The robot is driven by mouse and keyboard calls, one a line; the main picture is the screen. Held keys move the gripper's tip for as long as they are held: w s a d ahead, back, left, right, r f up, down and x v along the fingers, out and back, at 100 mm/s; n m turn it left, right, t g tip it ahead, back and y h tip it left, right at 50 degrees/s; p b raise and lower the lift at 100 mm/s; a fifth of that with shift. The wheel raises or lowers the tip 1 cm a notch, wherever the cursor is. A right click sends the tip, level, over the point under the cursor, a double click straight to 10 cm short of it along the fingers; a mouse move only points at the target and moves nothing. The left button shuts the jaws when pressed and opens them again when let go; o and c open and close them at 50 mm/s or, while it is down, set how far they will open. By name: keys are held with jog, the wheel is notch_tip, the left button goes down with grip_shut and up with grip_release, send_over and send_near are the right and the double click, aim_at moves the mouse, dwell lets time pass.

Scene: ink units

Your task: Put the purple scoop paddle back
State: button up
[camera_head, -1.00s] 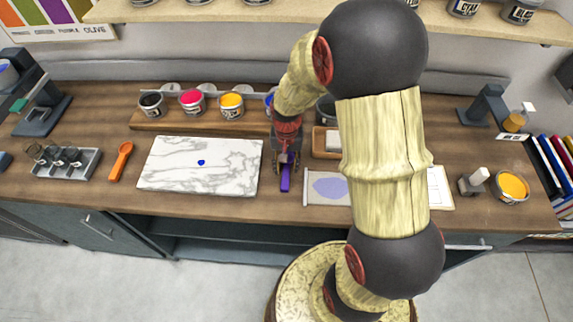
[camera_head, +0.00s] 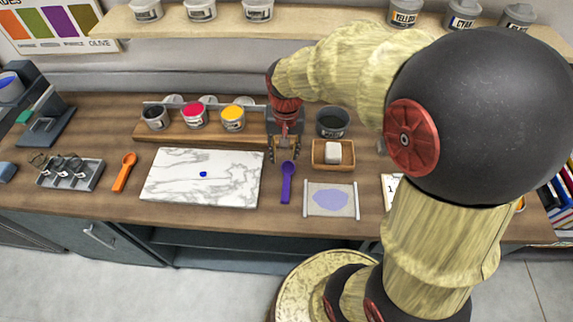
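The purple scoop paddle (camera_head: 287,184) lies on the wooden counter, just right of the white marble slab (camera_head: 180,190). Its round end points to the back and its handle to the front. My gripper (camera_head: 284,158) hangs just behind and above the round end, pointing down. Its two fingers are spread apart with nothing visible between them. I see no contact with the scoop, though the exact height gap is hard to tell. A small blue ink spot (camera_head: 203,174) sits on the slab.
An orange scoop (camera_head: 125,172) lies left of the slab, beside a grey tray of glasses (camera_head: 70,172). Ink pots stand on a wooden rack (camera_head: 190,132) behind. A wooden box with a white block (camera_head: 333,155) and a purple-stained sheet (camera_head: 332,200) are on the right.

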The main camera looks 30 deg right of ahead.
jog(key=s+a+r+n+t, duration=0.2)
jog(key=s+a+r+n, duration=0.1)
jog(key=s+r, duration=0.4)
jog(key=s+a+r+n+t, duration=0.2)
jog(key=s+a+r+n, duration=0.1)
jog(key=s+r, duration=0.4)
jog(key=shift+s+a+r+t, duration=0.2)
jog(key=shift+a+r+t, duration=0.2)
jog(key=shift+a, duration=0.35)
jog(key=shift+f, duration=0.15)
